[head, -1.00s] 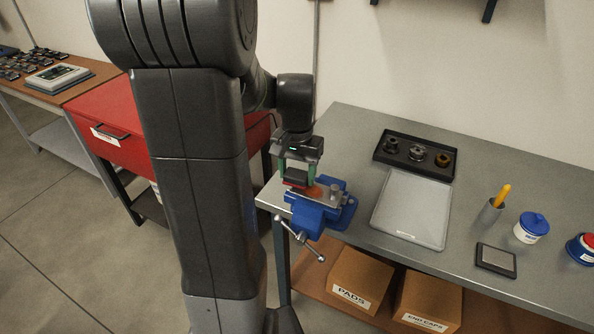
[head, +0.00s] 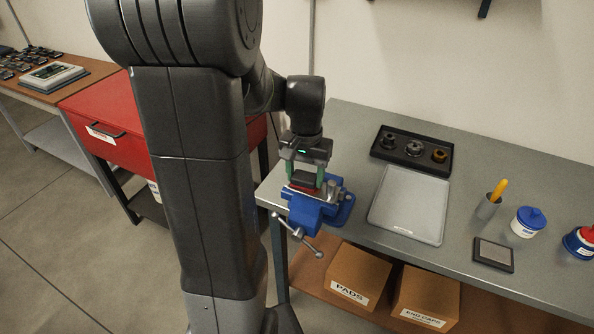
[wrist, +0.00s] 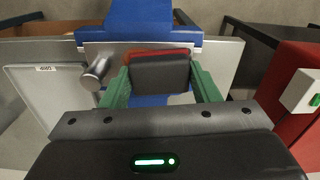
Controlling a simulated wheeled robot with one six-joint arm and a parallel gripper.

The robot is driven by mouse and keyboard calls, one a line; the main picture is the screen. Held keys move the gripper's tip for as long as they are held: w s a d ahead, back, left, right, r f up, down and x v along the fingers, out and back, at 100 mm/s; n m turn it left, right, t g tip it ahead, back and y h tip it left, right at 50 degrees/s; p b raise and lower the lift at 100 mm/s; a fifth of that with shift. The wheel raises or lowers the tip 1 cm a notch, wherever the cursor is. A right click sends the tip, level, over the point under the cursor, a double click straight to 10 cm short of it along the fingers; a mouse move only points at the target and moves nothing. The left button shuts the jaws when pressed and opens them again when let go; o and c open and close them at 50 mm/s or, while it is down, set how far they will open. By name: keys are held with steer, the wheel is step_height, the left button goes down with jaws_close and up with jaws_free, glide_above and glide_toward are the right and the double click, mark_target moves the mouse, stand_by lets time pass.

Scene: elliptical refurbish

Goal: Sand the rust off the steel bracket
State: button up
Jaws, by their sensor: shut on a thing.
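My gripper (head: 305,186) is shut on a sanding block (wrist: 160,72), black on top with a red underside. It holds the block low over the steel bracket (wrist: 222,64), a flat grey plate clamped in the blue vise (head: 312,212) at the bench's left end. The block looks to be on or just above the plate; contact cannot be told. The green fingers stand on either side of the block in the wrist view. A round metal post (wrist: 96,73) stands on the plate beside the block.
A pale grey tray (head: 410,205) and a black tray with round metal parts (head: 390,154) lie right of the vise. A red cabinet (head: 110,105) stands left.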

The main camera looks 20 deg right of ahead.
mark_target(320, 191)
steer(key=shift+s+d+f, duration=0.1)
steer(key=shift+s+d, duration=0.55)
steer(key=shift+s, duration=0.25)
steer(key=shift+s+d, duration=0.65)
steer(key=shift+s, duration=0.2)
steer(key=shift+w, duration=0.1)
steer(key=shift+w+a+r+p, duration=0.15)
steer(key=shift+w+a+p, duration=0.15)
steer(key=shift+w+a, duration=1)
steer(key=shift+w+a+r+p, duration=0.1)
steer(key=shift+w+a+p, duration=0.15)
steer(key=shift+w+a, duration=1)
steer(key=shift+w+d, duration=0.25)
steer(key=shift+d, duration=0.05)
steer(key=shift+r, duration=0.1)
steer(key=shift+r+p, duration=2.4)
steer(key=shift+r, duration=0.55)
